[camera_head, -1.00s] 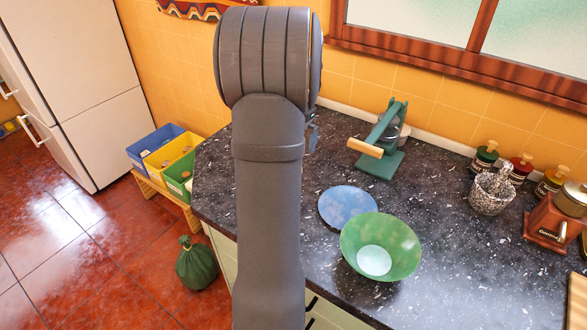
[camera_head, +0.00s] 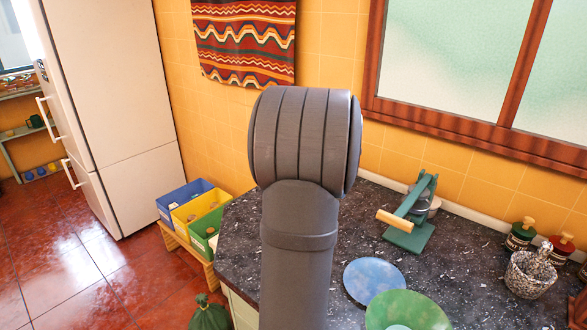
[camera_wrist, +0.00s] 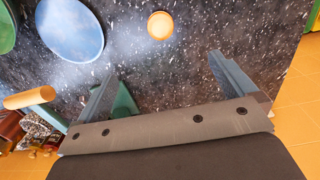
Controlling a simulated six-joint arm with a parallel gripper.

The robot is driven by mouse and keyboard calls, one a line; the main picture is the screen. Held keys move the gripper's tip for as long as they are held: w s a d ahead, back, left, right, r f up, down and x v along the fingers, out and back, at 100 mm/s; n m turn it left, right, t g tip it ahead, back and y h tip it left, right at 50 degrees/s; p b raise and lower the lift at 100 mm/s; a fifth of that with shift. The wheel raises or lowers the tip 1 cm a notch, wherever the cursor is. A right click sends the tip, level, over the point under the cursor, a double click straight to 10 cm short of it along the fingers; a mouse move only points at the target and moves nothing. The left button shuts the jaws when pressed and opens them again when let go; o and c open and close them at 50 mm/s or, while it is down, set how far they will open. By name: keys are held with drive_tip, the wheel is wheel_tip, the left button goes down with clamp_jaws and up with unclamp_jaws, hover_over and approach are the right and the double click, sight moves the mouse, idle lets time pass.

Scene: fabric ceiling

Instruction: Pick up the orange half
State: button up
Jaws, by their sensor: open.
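The orange half (camera_wrist: 160,25) shows in the wrist view as a small round with a pale yellow face and an orange rim, lying on the dark speckled counter (camera_wrist: 180,62). In the head view I do not see it; my arm blocks part of the counter. My gripper (camera_wrist: 162,65) is open, with nothing between its two fingers. In the wrist picture, the orange half is above the fingertips, beyond them and apart from both. The head view does not show the gripper's fingers, only my grey arm.
Jars and a speckled mortar (camera_head: 530,275) are at the right.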

drive_tip(key=c, duration=0.5)
drive_tip(key=f+m, duration=0.3)
drive_tip(key=f, duration=0.1)
drive_tip(key=f+m, duration=0.3)
drive_tip(key=f, duration=0.1)
drive_tip(key=f+m, duration=0.2)
drive_tip(key=f, duration=0.2)
drive_tip(key=shift+s+d+f+m, duration=0.15)
drive_tip(key=shift+s+f+m, duration=0.1)
drive_tip(key=shift+m, duration=0.15)
drive_tip(key=shift+w+a+f, duration=0.1)
drive_tip(key=shift+a+f, duration=0.05)
drive_tip(key=shift+f, duration=1.2)
drive_tip(key=shift+w+a+f, duration=0.1)
drive_tip(key=shift+a+f, duration=0.05)
drive_tip(key=shift+f, duration=1.2)
